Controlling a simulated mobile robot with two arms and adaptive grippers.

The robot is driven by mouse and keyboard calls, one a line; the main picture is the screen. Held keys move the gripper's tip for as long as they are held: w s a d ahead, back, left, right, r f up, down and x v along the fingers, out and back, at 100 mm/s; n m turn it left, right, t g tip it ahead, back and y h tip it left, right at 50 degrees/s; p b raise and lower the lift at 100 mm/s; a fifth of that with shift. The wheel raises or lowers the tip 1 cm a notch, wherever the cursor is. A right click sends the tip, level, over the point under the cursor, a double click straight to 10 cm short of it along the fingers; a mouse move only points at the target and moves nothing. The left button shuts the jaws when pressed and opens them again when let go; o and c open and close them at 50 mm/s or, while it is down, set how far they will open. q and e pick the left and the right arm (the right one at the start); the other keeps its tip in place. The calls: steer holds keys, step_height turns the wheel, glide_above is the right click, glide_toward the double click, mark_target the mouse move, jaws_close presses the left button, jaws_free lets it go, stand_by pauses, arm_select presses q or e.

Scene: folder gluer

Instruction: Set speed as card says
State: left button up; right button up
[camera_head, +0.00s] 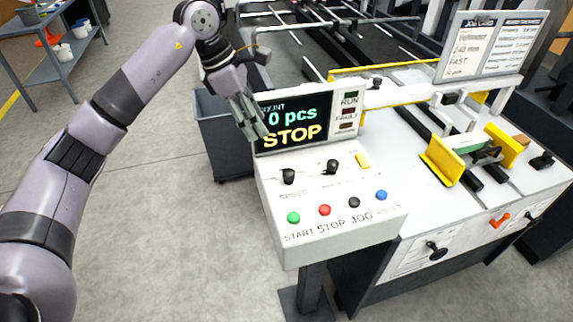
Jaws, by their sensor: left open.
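The control panel (262,215) stands in the middle. Its screen (293,123) reads 0 pcs and STOP. Two black knobs sit below the screen: a left knob (288,176) above faint lettering that looks like SPEED, and a right knob (332,167). The card (472,45) is on a white board at the upper right; one large line reads FAST, the smaller print is hard to read. My left gripper (252,122) is open and empty in front of the screen's left edge, above and left of the left knob. My right gripper is not in view.
Green (293,217), red (325,210), black (354,202) and blue (381,195) buttons line the panel's front. The machine table (420,215) with yellow guides adjoins on the right. A grey bin (222,140) stands behind the panel. Floor at the left is open.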

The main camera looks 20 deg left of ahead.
mark_target(287, 172)
arm_select(q)
steer(key=p+x, duration=0.4)
steer(key=x, duration=1)
steer(key=shift+s+d+f, duration=0.1)
steer(key=shift+d+f, duration=0.25)
steer(key=shift+p+x, duration=0.3)
steer(key=shift+x, duration=0.45)
steer(key=shift+c, duration=0.2)
steer(key=c, duration=1.1)
jaws_close()
